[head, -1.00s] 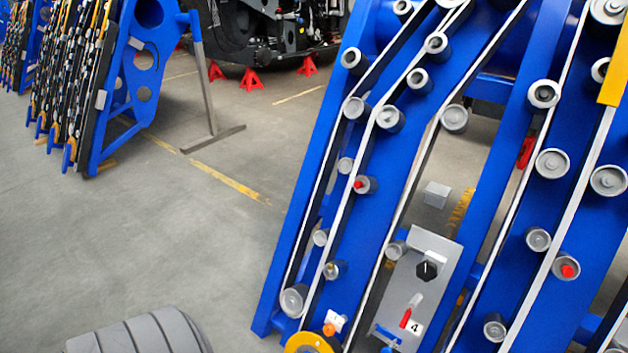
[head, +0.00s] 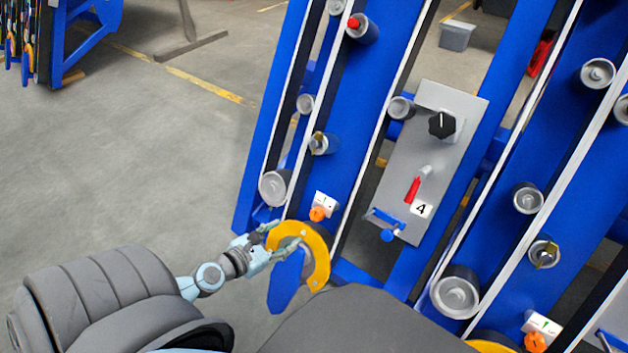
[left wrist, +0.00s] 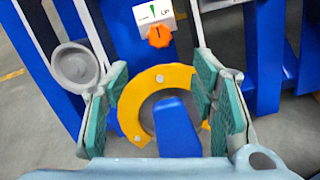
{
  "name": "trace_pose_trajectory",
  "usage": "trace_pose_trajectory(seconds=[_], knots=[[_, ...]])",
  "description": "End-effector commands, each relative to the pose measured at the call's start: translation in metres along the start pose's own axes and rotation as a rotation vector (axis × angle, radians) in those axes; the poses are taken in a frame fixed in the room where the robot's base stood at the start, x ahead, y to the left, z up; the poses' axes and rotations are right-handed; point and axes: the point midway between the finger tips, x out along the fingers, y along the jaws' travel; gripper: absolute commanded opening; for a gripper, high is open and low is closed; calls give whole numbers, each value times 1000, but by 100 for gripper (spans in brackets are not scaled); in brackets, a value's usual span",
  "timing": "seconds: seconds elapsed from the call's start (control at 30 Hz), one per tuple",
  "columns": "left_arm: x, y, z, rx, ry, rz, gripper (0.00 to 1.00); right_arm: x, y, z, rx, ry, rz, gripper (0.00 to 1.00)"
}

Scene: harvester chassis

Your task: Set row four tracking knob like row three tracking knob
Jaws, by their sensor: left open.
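An orange knob (head: 317,214) sits below a white label (head: 326,200) at the lower end of a blue row, left of a grey panel (head: 450,97) marked 4. In the left wrist view the orange knob (left wrist: 159,36) shows a dark pointer line, and its label has a green mark and "UP". A second orange knob (head: 535,342) with a white label (head: 543,325) is at the bottom right. Which row each belongs to is unclear. My left gripper (head: 272,246) is open and empty at the yellow ring, below the first knob. My right gripper is not in view.
A yellow ring plate (head: 318,262) with a blue pointed part (left wrist: 175,127) lies between the left fingers in the wrist view. The grey panel carries a black knob (head: 441,125), a red lever (head: 412,190) and a blue handle (head: 388,235).

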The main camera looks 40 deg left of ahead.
Motion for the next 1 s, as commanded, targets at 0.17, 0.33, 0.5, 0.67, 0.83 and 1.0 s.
trace_pose_trajectory(seconds=[0.17, 0.33, 0.5, 0.67, 0.83, 1.0], knots=[[34, 2, 6, -5, -3, 5, 52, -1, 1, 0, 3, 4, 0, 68], [88, 1, 5, -6, -6, 4, 52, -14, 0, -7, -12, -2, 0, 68], [124, 1, 2, -5, -3, 3, 52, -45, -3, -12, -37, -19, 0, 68], [137, 1, 4, -4, -2, 2, 52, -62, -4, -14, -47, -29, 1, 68], [139, 1, 5, -3, -1, 2, 52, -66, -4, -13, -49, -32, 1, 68], [138, 1, 5, -3, -1, 2, 43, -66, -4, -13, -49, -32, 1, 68]])
